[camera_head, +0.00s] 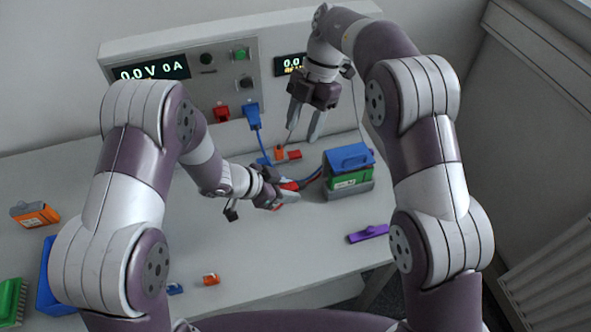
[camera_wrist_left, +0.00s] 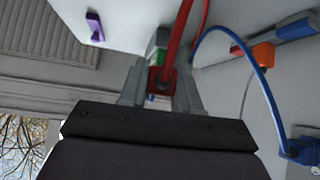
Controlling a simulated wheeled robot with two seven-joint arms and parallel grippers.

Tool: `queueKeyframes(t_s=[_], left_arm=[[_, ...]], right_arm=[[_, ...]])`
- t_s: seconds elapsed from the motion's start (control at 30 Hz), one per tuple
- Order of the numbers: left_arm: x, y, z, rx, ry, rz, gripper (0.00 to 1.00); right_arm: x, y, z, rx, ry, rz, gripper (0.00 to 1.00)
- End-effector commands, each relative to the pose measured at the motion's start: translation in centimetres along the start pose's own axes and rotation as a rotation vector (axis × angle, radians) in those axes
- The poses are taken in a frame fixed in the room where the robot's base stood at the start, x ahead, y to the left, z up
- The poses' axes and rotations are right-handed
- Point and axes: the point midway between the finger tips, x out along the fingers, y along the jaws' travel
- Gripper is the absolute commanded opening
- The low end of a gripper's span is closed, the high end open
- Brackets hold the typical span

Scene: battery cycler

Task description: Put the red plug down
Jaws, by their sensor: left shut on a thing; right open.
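The red plug (camera_head: 289,186) is in my left gripper (camera_head: 286,197), above the table to the left of the green-and-blue battery block. In the left wrist view the red plug (camera_wrist_left: 161,79) sits between the two fingers of my left gripper (camera_wrist_left: 160,92), and a red cable (camera_wrist_left: 182,35) runs up from it. The gripper is shut on it; I cannot tell how far it is above the table. My right gripper (camera_head: 304,130) is open and empty, fingers pointing down, in front of the cycler panel.
The green-and-blue battery block (camera_head: 348,181) stands in a grey holder. A blue plug (camera_head: 252,112) is in the panel, near a red socket (camera_head: 221,114). Orange (camera_head: 279,152) and red (camera_head: 294,155) pieces lie behind. A purple piece (camera_head: 367,234) lies at front right. The table's middle is clear.

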Motion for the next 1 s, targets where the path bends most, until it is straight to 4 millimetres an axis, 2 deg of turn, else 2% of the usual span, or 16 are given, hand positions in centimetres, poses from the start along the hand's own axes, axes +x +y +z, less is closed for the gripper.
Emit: queueKeyframes(t_s=[0.07,0.1,0.17,0.3,0.5,0.7,0.83,1.0], left_arm=[[0.0,0.0,0.0,0.001,0.001,0.0,0.12],[0.0,0.0,0.0,0.001,0.001,0.0,0.12],[0.0,0.0,-0.1,0.001,0.001,0.0,0.12],[0.0,0.0,-0.1,0.0,0.001,-0.001,0.12],[0.0,0.0,-0.1,0.0,0.001,-0.001,0.12],[0.0,0.0,-0.1,0.0,0.001,-0.001,0.12],[0.0,0.0,-0.1,0.0,0.001,-0.001,0.12],[0.0,0.0,-0.1,0.0,0.001,-0.001,0.12]], right_arm=[[0.7,-2.1,3.4,0.092,0.046,0.009,0.48],[1.2,-3.2,5.0,0.023,0.088,0.03,0.48],[1.6,-4.0,6.1,-0.16,0.124,0.067,0.48],[2.5,-5.3,7.8,-0.646,0.16,0.178,0.48],[3.4,-6.1,9.0,-1.38,0.104,0.354,0.48],[3.8,-5.6,8.7,-2.114,-0.061,0.497,0.48],[3.6,-5.2,8.5,-2.479,-0.184,0.539,0.48],[3.6,-5.2,8.4,-2.733,-0.274,0.55,0.48]])
